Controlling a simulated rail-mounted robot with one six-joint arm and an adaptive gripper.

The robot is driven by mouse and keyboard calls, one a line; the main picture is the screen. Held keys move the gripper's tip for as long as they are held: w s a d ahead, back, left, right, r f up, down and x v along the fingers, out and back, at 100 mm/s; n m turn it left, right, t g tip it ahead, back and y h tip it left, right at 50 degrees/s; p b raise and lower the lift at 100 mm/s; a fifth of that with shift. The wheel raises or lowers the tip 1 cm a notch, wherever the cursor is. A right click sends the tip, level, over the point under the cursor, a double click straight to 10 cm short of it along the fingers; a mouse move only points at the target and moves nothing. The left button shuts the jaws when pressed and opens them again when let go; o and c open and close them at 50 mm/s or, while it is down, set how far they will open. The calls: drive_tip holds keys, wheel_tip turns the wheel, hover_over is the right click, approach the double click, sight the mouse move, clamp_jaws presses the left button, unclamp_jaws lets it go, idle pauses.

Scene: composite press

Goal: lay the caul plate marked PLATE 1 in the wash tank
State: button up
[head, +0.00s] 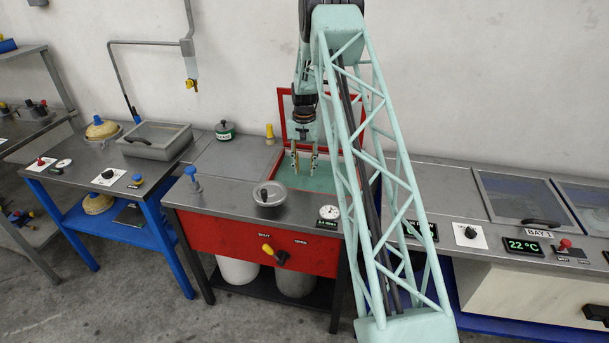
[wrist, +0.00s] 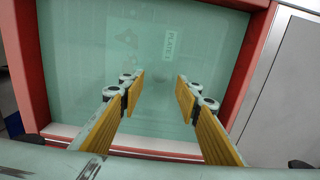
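The wash tank is the red-framed basin with a greenish inside and an upright red lid. Its rim (head: 281,155) shows in the head view, and its red side wall (wrist: 28,65) shows in the wrist view. The caul plate's PLATE 1 label (wrist: 168,45) shows inside the tank in the wrist view, pale and seen through the greenish tint. The plate's own edges are hard to make out. My gripper (head: 304,163) points down over the tank. In the wrist view my gripper (wrist: 160,82) has its orange-padded fingers apart, with nothing between them.
A green canister (head: 225,130) and a yellow bottle (head: 269,134) stand behind left. A grey lidded tray (head: 155,140) is farther left.

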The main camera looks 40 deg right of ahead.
drive_tip(key=shift+r+p, duration=0.35)
drive_tip(key=shift+r, duration=2.4)
